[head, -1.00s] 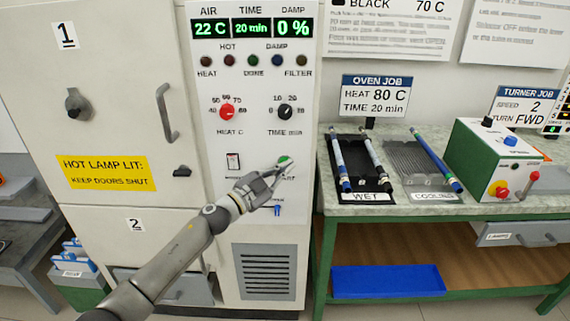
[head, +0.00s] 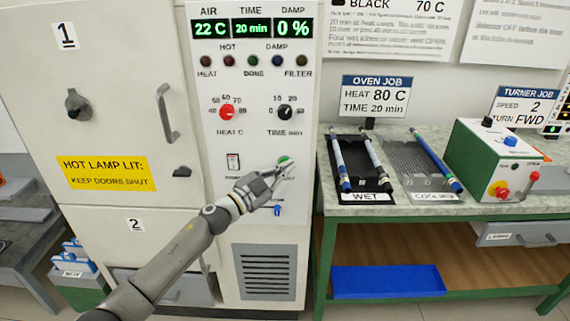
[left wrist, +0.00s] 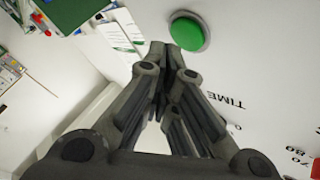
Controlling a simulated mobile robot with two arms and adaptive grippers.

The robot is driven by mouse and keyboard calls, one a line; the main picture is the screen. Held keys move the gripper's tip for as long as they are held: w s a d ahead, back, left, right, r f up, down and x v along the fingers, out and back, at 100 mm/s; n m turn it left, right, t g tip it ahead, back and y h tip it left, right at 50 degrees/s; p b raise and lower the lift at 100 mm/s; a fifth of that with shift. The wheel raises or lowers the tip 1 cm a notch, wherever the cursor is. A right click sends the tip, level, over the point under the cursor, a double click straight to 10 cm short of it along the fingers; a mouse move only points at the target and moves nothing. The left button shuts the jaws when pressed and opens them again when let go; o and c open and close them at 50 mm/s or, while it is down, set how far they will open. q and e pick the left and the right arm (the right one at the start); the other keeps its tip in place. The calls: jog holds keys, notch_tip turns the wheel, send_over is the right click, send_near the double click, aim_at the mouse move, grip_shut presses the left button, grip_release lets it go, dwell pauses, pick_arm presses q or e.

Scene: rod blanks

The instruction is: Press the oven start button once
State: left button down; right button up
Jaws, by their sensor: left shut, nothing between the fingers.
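The green start button (head: 284,160) is on the oven's control panel (head: 262,215), below the TIME dial. In the left wrist view the round green button (left wrist: 187,31) shows whole, just beyond my fingertips and slightly right of them. My left gripper (head: 284,168) is shut and empty, its tips at the lower edge of the button in the head view. In the left wrist view the fingertips (left wrist: 167,50) appear close to the button, and I cannot tell whether they touch the panel. My right gripper is not in view.
The oven display (head: 252,27) reads 22 C, 20 min, 0 %. A green-framed bench (head: 330,208) with WET and COOLING racks stands to the right.

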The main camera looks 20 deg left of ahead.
pick_arm(q)
jog(key=shift+w, duration=0.15)
jog(key=shift+w+a, duration=0.1)
jog(key=shift+w, duration=0.2)
jog(key=shift+w+a, duration=0.15)
jog(key=shift+w, duration=0.2)
dwell(0.5)
jog(key=shift+s, duration=0.1)
jog(key=shift+s+d+p, duration=0.25)
jog(key=shift+s+p, duration=0.25)
jog(key=shift+s, duration=0.2)
